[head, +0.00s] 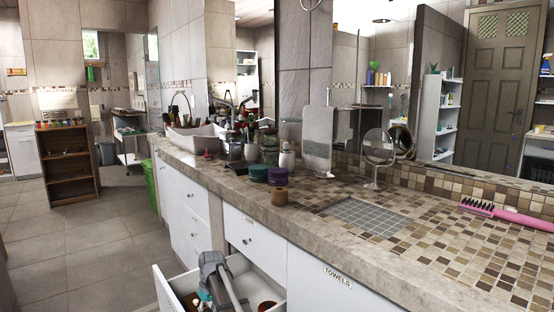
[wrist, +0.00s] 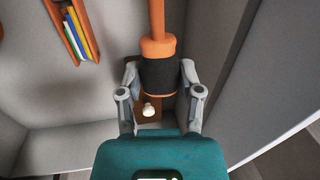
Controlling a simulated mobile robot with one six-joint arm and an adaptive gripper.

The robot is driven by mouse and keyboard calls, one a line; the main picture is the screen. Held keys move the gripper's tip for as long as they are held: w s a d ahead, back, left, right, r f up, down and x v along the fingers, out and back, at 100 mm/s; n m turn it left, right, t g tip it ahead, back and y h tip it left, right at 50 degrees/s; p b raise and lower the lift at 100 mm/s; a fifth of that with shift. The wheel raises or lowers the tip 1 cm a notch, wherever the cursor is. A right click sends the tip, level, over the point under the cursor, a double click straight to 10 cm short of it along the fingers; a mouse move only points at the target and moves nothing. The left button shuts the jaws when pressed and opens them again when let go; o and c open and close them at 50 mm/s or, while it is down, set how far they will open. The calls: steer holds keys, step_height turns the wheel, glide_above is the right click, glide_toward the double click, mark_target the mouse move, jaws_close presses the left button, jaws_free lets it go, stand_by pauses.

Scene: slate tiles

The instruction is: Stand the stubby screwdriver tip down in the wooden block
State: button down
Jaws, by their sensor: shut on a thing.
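In the wrist view my gripper (wrist: 160,85) is shut on an orange and black handled tool (wrist: 158,75), which I take to be the stubby screwdriver. Its black band lies between the two grey fingers and its orange part runs toward the top of the picture. I cannot make out its metal tip. In the head view my arm reaches into the open drawer, and the gripper is hidden there.
The drawer (head: 165,290) has pale walls close around my gripper. An orange holder (wrist: 88,45) with coloured strips is at upper left in the wrist view.

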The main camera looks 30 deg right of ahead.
step_height(320, 180, up, 55)
steer(key=p, duration=5.5)
steer(key=shift+r, duration=0.2)
